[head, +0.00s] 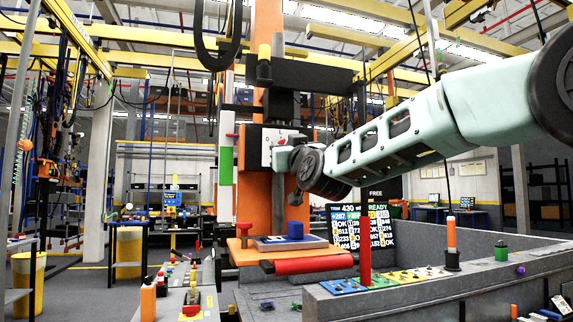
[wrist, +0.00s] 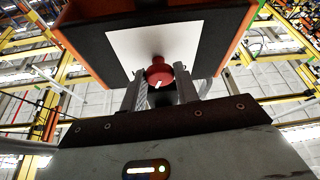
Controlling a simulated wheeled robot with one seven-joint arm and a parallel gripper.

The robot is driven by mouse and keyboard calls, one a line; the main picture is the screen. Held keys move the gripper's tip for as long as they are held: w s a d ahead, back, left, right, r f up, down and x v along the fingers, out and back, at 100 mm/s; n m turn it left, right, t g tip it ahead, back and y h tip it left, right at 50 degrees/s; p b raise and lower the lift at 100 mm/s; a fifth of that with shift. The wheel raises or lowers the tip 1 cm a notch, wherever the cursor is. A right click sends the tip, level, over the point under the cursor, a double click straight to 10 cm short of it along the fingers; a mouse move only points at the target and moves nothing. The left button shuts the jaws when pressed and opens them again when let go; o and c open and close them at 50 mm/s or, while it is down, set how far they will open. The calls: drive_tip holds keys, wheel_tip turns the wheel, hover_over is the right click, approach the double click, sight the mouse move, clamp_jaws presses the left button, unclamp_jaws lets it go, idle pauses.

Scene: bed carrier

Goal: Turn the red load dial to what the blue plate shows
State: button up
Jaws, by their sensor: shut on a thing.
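The red load dial (wrist: 159,72) is a round red knob with a white mark, on a white panel (wrist: 130,48) of a dark, orange-edged box in the wrist view. My gripper (wrist: 161,92) has its two fingers closed on the knob from either side. In the head view my gripper (head: 291,157) reaches from the right to the white panel (head: 267,152), which bears small dark marks. The dial is mostly hidden there by my gripper. A blue plate (head: 342,286) lies at the left end of a row of coloured plates on the grey ledge; its marking is too small to read.
A dark screen (head: 362,227) with coloured figures stands behind the grey ledge. Below the box, an orange platform (head: 250,255) carries a blue block (head: 295,230). A red post (head: 365,245) and an orange-topped beacon (head: 452,240) rise near the ledge. Grey floor is open at left.

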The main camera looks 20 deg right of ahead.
drive_tip(key=shift+a+r+m+g+h, duration=0.15)
drive_tip(key=shift+m+h, duration=0.75)
drive_tip(key=shift+m, duration=0.95)
drive_tip(key=shift+f+m+g+h, duration=0.1)
drive_tip(key=shift+m+h, duration=0.8)
drive_tip(key=shift+m, duration=0.9)
drive_tip(key=shift+a+r+m+g+h, duration=0.15)
drive_tip(key=shift+m+h, duration=0.75)
drive_tip(key=shift+m, duration=0.95)
drive_tip(key=shift+d+f, duration=0.1)
drive_tip(key=o, duration=1)
drive_tip(key=shift+c, duration=0.2)
drive_tip(key=shift+f, duration=0.1)
drive_tip(key=b+v, duration=0.3)
drive_tip(key=v, duration=1.4)
drive_tip(key=shift+s+b, duration=0.15)
drive_tip(key=shift+b, duration=0.2)
